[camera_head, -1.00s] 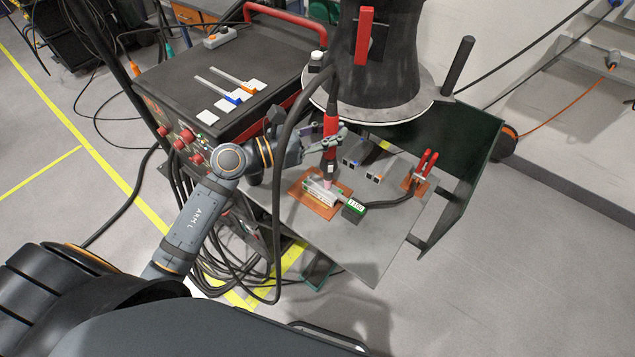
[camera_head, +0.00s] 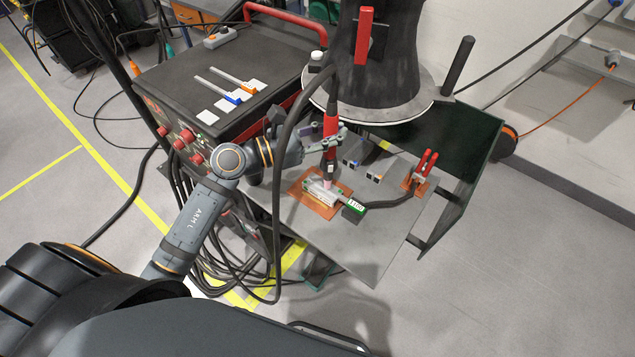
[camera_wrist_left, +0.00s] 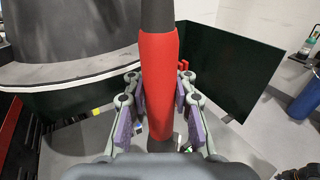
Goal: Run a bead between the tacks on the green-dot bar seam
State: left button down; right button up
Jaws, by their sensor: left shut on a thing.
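My left gripper (camera_head: 324,143) is shut on the red and black torch (camera_head: 331,121). In the left wrist view the red torch handle (camera_wrist_left: 158,85) stands upright between the purple-padded fingers (camera_wrist_left: 160,118). I cannot tell whether the tip touches the seam. The tacks and any green dot are too small to make out. My right gripper is not in view.
A red-handled clamp (camera_head: 425,163) with a black cable stands right on the grey table (camera_head: 375,240). The table's front right is clear.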

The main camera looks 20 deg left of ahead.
aim_at(325, 116)
pick_arm(q)
jog(key=shift+r, duration=0.2)
notch_tip(325, 116, up, 5)
jog(key=p, duration=0.4)
jog(key=shift+f, duration=0.15)
